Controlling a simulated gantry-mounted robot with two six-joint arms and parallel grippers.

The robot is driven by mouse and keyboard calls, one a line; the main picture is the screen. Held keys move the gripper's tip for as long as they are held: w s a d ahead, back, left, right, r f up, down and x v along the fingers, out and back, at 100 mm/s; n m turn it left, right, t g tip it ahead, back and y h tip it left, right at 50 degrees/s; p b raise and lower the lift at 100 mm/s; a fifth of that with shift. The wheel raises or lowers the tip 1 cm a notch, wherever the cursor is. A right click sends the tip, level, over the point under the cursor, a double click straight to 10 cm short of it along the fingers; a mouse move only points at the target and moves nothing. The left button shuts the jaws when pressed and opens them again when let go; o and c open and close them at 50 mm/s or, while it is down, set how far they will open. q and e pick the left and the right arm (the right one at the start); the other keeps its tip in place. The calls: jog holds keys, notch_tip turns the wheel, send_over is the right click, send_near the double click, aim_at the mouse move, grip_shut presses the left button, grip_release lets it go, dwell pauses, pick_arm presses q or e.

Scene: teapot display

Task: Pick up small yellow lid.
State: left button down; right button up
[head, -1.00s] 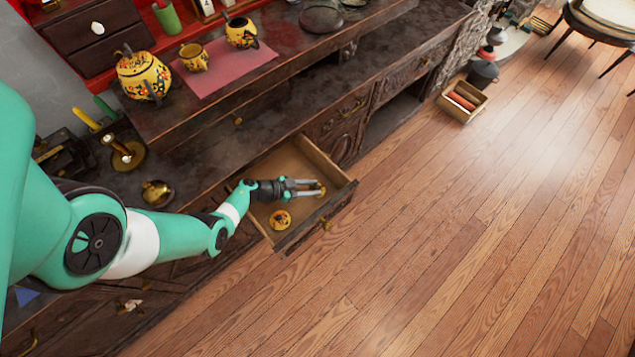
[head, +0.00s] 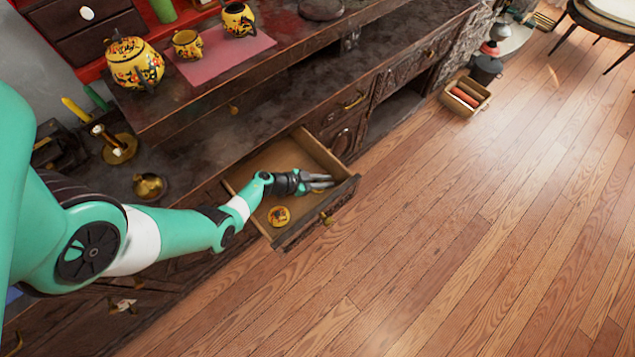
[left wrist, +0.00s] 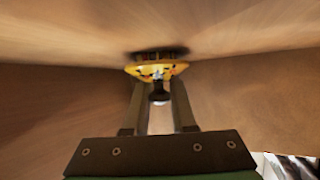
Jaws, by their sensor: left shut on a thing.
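My left gripper (head: 320,182) is inside the open drawer (head: 325,155), near its front right corner. In the left wrist view the gripper's fingers (left wrist: 159,90) are shut on the dark knob of a small yellow lid (left wrist: 150,72) with painted decoration. The lid is close to the drawer's wooden inner surfaces; I cannot tell whether it touches them. In the head view the gripper hides this lid. Another yellow decorated lid (head: 279,215) lies in the drawer, nearer the left. My right gripper is not in view.
A yellow teapot (head: 135,64), a yellow cup (head: 187,44) and a small yellow pot (head: 238,19) stand on the cabinet; the latter two are on a pink mat (head: 205,68). Drawer walls surround the gripper. A brass bowl (head: 149,186) is at left.

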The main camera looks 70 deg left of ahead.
pick_arm(q)
jog(key=shift+r, duration=0.1)
notch_tip(320, 180, up, 18)
jog(key=p, duration=1.6)
jog(key=shift+p, duration=0.35)
